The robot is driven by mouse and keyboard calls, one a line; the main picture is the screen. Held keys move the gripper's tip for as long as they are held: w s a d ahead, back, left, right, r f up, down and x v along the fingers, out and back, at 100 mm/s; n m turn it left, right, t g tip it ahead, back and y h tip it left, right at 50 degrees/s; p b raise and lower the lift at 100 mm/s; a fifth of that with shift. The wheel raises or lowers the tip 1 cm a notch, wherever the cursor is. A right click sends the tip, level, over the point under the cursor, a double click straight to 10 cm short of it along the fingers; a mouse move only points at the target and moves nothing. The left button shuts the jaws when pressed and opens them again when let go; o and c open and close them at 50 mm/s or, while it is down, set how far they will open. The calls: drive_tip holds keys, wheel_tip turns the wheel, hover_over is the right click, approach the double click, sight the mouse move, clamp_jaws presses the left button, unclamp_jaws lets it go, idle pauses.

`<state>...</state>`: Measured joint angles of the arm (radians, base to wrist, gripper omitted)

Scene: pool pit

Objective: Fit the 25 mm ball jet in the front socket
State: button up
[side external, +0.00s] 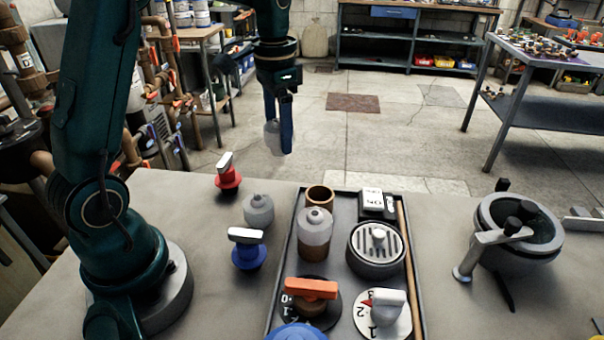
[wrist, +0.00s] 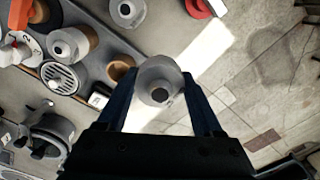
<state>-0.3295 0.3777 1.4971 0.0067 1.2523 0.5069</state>
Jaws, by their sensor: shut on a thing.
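My gripper (side external: 279,143) is shut on a grey ball jet (side external: 272,134), high above the far edge of the bench. The wrist view shows this jet (wrist: 158,76) between both fingers, its dark round opening toward the camera. An empty brown socket (side external: 320,193) stands at the far end of the tray, well below and right of my gripper; it also shows in the wrist view (wrist: 119,69). A second brown socket (side external: 313,252), nearer the side camera, has a grey jet (side external: 315,222) seated in it. Another grey jet (side external: 258,209) stands loose on the bench. Sizes are not readable.
The dark tray (side external: 286,262) also carries a round grate (side external: 376,249), a black-and-white block (side external: 376,203) and orange- and white-handled valves. A red-based handle (side external: 228,176) and a blue-based one (side external: 247,251) stand left. A grey pot (side external: 520,229) stands right of the tray.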

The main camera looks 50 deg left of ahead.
drive_tip(key=shift+m, duration=0.8)
drive_tip(key=shift+w+d+f, duration=0.5)
drive_tip(key=shift+d+f, duration=0.25)
drive_tip(key=shift+d, duration=0.6)
drive_tip(key=shift+w+d+f, duration=0.5)
drive_tip(key=shift+d+f, duration=0.3)
drive_tip(key=shift+d, duration=0.6)
drive_tip(key=shift+w+d+f, duration=0.5)
drive_tip(key=shift+d+f, duration=0.25)
drive_tip(key=shift+d, duration=0.6)
drive_tip(key=shift+f, duration=0.35)
drive_tip(key=shift+f, duration=1.1)
drive_tip(key=shift+f, duration=0.1)
drive_tip(key=o, duration=1.4)
drive_tip(key=shift+r, duration=2.5)
